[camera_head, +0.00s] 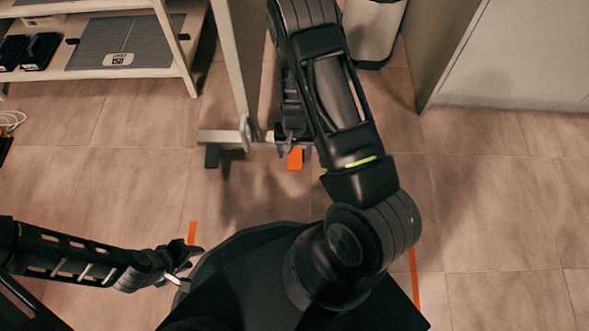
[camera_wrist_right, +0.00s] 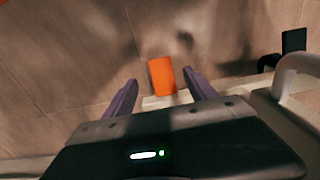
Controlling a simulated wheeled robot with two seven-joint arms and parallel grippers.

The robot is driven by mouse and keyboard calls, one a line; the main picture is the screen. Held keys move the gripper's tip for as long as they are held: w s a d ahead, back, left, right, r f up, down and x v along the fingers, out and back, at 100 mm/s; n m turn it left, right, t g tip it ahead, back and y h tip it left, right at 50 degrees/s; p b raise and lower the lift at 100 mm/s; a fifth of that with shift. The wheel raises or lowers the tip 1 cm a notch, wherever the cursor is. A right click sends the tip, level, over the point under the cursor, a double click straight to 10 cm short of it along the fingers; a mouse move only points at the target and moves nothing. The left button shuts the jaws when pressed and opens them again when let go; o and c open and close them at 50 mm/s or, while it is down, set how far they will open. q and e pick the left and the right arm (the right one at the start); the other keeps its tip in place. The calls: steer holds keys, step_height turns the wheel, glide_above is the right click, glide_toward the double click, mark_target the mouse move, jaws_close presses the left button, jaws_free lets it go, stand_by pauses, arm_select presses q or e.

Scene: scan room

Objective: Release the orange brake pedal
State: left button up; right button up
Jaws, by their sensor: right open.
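The orange brake pedal (camera_head: 295,159) sticks out low at the foot of a pale metal frame in the head view. In the right wrist view the pedal (camera_wrist_right: 162,77) shows between and beyond my fingertips. My right gripper (camera_head: 296,151) reaches down over the pedal from above; it is open, with one finger on each side and a visible gap to the pedal. Its two purple fingers show apart in the right wrist view (camera_wrist_right: 160,84). Contact with the pedal cannot be seen. My left gripper (camera_head: 186,265) is low at the left, empty, its fingers apart, far from the pedal.
The pale frame (camera_head: 222,137) has an upright post and a low foot bar with a dark end. A shelf unit (camera_head: 190,82) stands at upper left, a light bin (camera_head: 372,28) at the top. Orange floor strips (camera_head: 192,232) mark the tiles. Floor at right is clear.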

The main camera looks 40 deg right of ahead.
mark_target(295, 166)
stand_by(0.3)
step_height(295, 166, down, 7)
steer(key=b, duration=0.3)
steer(key=shift+r, duration=0.2)
steer(key=shift+f+b, duration=0.3)
steer(key=shift+f, duration=0.3)
steer(key=shift+c, duration=0.5)
jaws_close()
